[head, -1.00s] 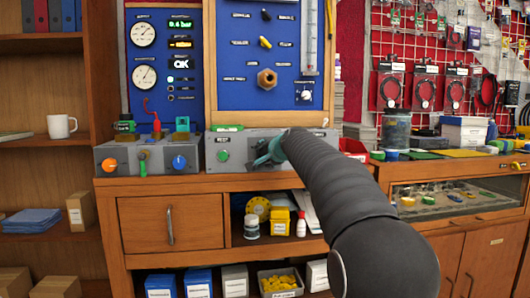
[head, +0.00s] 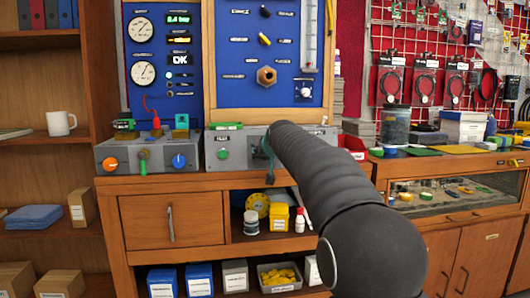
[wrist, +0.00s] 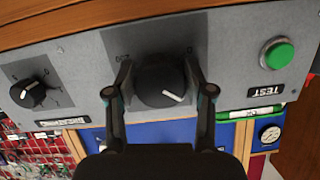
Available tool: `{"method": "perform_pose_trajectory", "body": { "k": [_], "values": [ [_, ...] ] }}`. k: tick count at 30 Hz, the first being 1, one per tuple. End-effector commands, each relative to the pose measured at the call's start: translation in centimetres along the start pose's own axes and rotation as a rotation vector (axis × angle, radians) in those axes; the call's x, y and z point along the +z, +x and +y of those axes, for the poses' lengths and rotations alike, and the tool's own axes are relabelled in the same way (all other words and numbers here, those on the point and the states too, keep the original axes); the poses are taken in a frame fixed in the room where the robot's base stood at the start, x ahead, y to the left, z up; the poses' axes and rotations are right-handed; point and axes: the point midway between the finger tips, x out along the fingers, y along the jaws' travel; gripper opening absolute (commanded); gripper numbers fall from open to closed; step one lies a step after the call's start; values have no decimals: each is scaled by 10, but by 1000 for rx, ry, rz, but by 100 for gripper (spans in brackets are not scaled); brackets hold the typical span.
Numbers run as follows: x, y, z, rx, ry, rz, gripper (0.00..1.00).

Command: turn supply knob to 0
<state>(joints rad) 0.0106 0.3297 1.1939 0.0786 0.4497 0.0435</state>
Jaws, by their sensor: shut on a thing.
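The wrist view is upside down and shows a large black supply knob (wrist: 150,72) on a grey panel. The knob has a white pointer line aimed toward the lower right of that view. A 0 mark stands at its upper right and a mark that looks like 250 at its upper left. My gripper (wrist: 161,84) is shut on the knob, one finger on each side. In the head view my dark arm hides the knob, and only a bit of my gripper (head: 268,150) shows in front of the grey panel (head: 240,139).
On the same panel are a green TEST button (wrist: 277,54) and a smaller black knob (wrist: 28,92). To the left stands another grey box with an orange knob (head: 110,164) and a blue knob (head: 179,160). Gauges (head: 143,73) and a lit display hang above.

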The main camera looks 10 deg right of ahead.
Motion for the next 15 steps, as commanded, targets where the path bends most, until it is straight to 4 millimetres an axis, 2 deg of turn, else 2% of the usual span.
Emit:
{"method": "perform_pose_trajectory", "body": {
  "k": [15],
  "values": [
    [2,1,1,97,-480,-4,18]
  ]
}}
